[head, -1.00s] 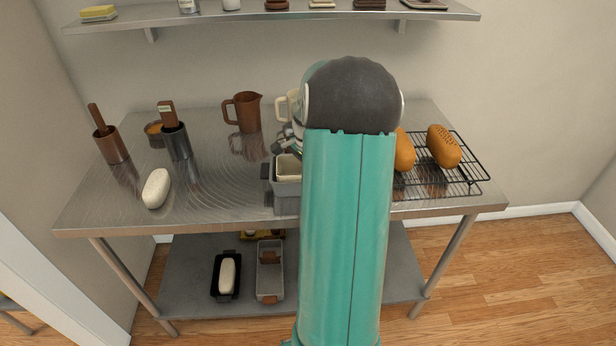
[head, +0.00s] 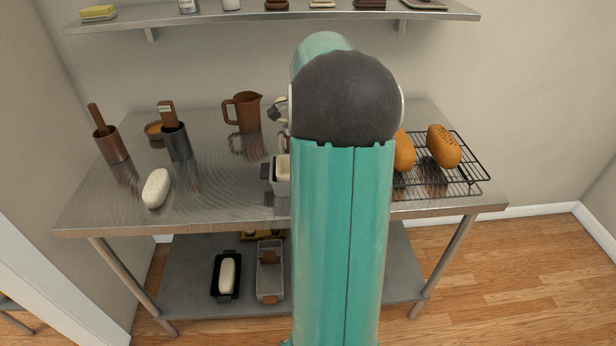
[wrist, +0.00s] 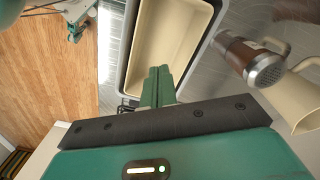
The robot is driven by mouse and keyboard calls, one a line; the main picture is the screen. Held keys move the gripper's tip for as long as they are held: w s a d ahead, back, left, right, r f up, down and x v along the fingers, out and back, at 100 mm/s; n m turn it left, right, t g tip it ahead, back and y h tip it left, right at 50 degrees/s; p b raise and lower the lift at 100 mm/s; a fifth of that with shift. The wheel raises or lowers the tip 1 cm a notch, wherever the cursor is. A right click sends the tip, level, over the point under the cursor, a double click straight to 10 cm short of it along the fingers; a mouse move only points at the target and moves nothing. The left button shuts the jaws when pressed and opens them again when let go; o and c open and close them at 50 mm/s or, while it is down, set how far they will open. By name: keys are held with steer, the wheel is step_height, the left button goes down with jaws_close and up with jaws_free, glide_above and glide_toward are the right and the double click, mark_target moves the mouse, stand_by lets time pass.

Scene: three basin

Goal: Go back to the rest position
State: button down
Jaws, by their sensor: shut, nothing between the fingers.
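My gripper (wrist: 157,86) shows in the wrist view as two green fingers pressed together, shut and empty. The fingers appear in front of a cream-lined grey pan (wrist: 168,45); I cannot tell the exact height above it. In the head view my raised teal arm hides most of the gripper; only a small grey-white bit of my wrist shows left of the arm. The grey pan (head: 281,187) is partly hidden by the arm there.
In the wrist view a brown shaker with a perforated metal top (wrist: 262,68) and a cream jug (wrist: 300,100) are close by on the right. A brown jug (head: 245,112), a pale loaf (head: 156,188) and a rack (head: 465,172) with brown loaves stand on the steel table (head: 110,205). A shelf (head: 350,14) runs above.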

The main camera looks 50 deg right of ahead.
steer(key=shift+r, duration=0.5)
steer(key=w+a+r+n+t+h, duration=0.1)
steer(key=a+r+n, duration=0.35)
steer(key=a, duration=0.65)
steer(key=w+a+r+n+t, duration=0.1)
steer(key=w+a+r+n, duration=0.3)
steer(key=a, duration=0.6)
steer(key=s+a+f+n+t, duration=0.1)
steer(key=s+a+n, duration=0.5)
steer(key=a, duration=0.4)
steer(key=s+a+f+n+t+y, duration=0.1)
steer(key=s+a+n+t, duration=0.1)
steer(key=s+a+n, duration=0.4)
steer(key=a+n, duration=0.1)
steer(key=a, duration=0.3)
steer(key=shift+s+f+t, duration=0.15)
steer(key=shift+s+t, duration=0.15)
